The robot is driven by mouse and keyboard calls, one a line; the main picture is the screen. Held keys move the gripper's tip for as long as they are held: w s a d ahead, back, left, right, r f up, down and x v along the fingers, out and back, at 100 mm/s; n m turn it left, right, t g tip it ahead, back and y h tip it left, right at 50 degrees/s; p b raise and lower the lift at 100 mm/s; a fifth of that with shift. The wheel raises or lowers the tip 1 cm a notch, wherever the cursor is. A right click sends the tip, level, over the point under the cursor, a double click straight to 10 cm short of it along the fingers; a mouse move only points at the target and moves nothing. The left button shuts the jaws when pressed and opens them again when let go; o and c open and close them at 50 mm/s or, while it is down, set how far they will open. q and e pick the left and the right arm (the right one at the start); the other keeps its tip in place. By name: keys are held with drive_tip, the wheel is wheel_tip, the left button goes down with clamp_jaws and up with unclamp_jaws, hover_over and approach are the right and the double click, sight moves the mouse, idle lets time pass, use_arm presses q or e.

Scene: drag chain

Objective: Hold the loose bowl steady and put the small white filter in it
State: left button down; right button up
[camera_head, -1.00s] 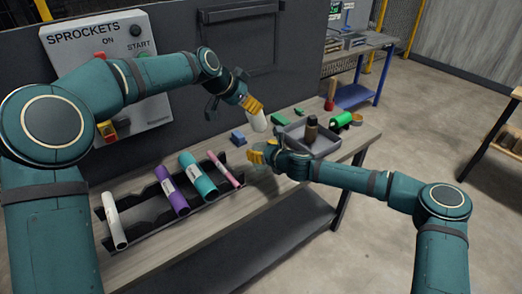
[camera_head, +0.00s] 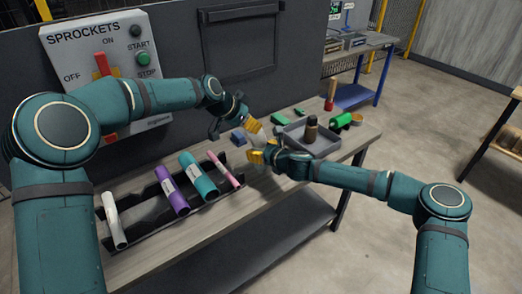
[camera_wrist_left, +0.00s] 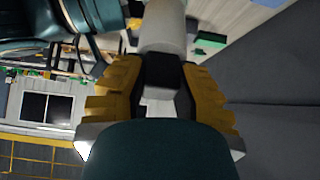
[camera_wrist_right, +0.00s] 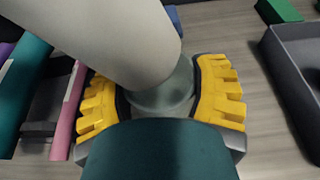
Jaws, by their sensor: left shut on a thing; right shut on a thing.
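My left gripper (camera_head: 252,128) is shut on the small white filter (camera_wrist_left: 163,28), a pale cylinder. It holds the filter tilted, just above my right gripper (camera_head: 263,156). My right gripper is shut on the loose bowl (camera_wrist_right: 165,98), a grey-green translucent cup, and holds it over the bench. In the right wrist view the filter (camera_wrist_right: 110,35) slants in from the upper left, and its lower end overlaps the bowl's mouth. The filter hides part of the bowl's rim. I cannot tell how deep its end sits in the bowl.
A grey tray (camera_head: 330,146) with a brown bottle (camera_head: 311,129) stands right of the grippers. A rack with white, purple (camera_head: 171,190), teal (camera_head: 197,176) and pink tubes stands left.

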use_arm(q)
drive_tip(key=shift+f, duration=0.8)
drive_tip(key=c, duration=0.8)
unclamp_jaws()
drive_tip(key=shift+o, duration=0.2)
drive_tip(key=shift+r, duration=0.1)
drive_tip(key=v, duration=1.2)
drive_tip(key=shift+d, duration=0.1)
use_arm(e)
drive_tip(key=o, duration=1.3)
